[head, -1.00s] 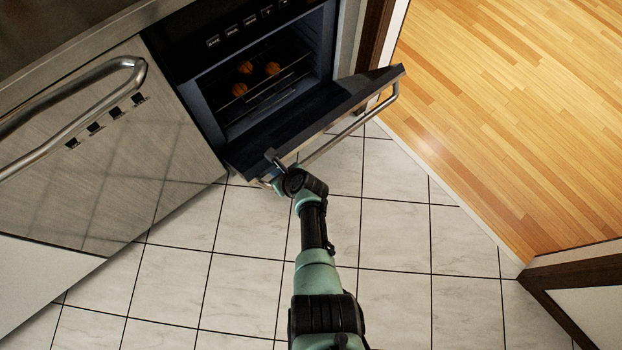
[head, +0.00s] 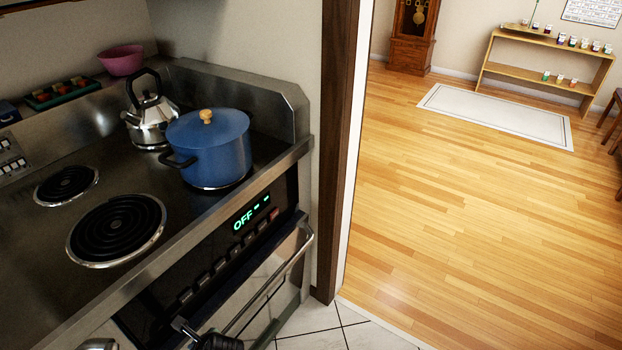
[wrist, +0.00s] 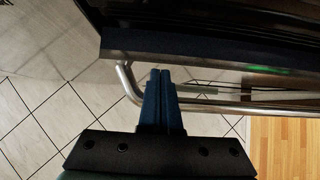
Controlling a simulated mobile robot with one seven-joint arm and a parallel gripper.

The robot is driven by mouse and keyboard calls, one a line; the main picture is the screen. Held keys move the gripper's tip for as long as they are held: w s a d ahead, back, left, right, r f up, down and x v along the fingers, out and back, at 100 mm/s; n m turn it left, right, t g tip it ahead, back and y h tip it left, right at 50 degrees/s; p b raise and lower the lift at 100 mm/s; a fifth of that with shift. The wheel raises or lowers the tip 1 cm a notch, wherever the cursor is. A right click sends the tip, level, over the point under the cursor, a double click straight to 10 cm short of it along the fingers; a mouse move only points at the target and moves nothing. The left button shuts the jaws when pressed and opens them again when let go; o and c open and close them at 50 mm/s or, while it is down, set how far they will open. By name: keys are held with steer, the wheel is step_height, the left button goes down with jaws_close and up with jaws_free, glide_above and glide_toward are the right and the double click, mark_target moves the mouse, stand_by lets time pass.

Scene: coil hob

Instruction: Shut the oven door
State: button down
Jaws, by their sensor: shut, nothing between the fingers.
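The oven door (head: 262,298) stands nearly upright below the control panel in the head view, close to the oven front. I cannot tell whether a narrow gap is left at its top. Its steel bar handle (head: 283,268) sticks out in front; it also shows in the wrist view (wrist: 127,84). My gripper (head: 179,323) is at the bottom edge of the head view, at the door's left part. In the wrist view my gripper (wrist: 161,72) is shut and empty, its fingertips close to the door front beside the handle's bent end. Contact is not clear.
The hob above holds a blue pot (head: 209,150) and a steel kettle (head: 149,112). A steel handle end (head: 98,344) shows at the lower left. A wall edge with dark trim (head: 337,150) stands right of the oven.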

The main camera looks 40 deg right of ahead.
steer(key=shift+w+a, duration=0.2)
steer(key=shift+w, duration=0.35)
steer(key=shift+s, duration=0.1)
steer(key=shift+s+d+p, duration=0.3)
steer(key=shift+s+p, duration=0.05)
steer(key=shift+s, duration=0.3)
steer(key=shift+s+d+p, duration=0.3)
steer(key=shift+s+p, duration=0.05)
steer(key=shift+s, duration=0.25)
steer(key=shift+s+r+p, duration=0.45)
steer(key=shift+r+p, duration=0.15)
steer(key=shift+r, duration=0.2)
step_height(320, 180, up, 8)
steer(key=w+a+p, duration=0.1)
steer(key=w+p, duration=0.2)
steer(key=p, duration=0.1)
steer(key=shift+f, duration=0.1)
